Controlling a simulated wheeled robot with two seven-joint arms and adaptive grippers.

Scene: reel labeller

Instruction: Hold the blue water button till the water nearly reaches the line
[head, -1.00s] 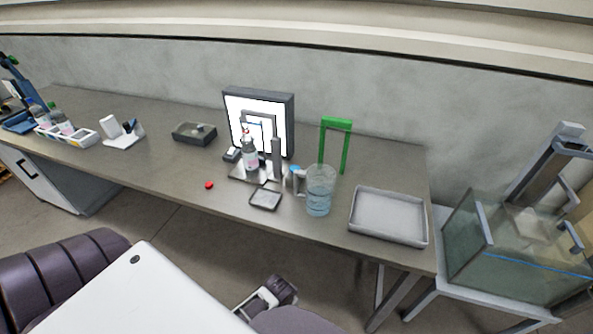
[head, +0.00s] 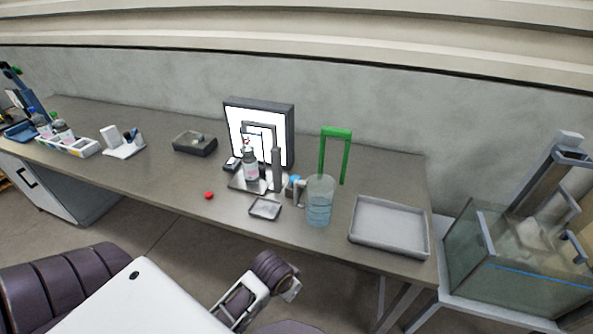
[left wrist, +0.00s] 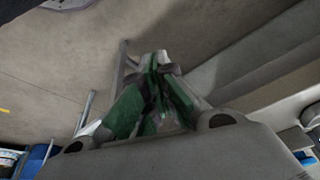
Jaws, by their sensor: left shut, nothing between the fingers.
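The glass tank (head: 478,250) stands on a white stand at the far right in the head view. A blue line (head: 540,278) runs across its front. I cannot make out a separate water surface in it. A clear jug (head: 319,199) with pale blue water in its lower part stands near the front edge of the bench. A small blue spot (head: 295,180) shows just left of the jug; I cannot tell whether it is a button. My left gripper (left wrist: 158,65) shows in the left wrist view, shut and empty, above the floor. My right gripper is not in view.
A grey tray (head: 388,229) lies right of the jug. A green frame (head: 336,131) stands behind it. A bottle (head: 251,166) stands before the lit panel (head: 286,126). A red button-like disc (head: 209,195) sits near the front edge. The bench's left middle is fairly clear.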

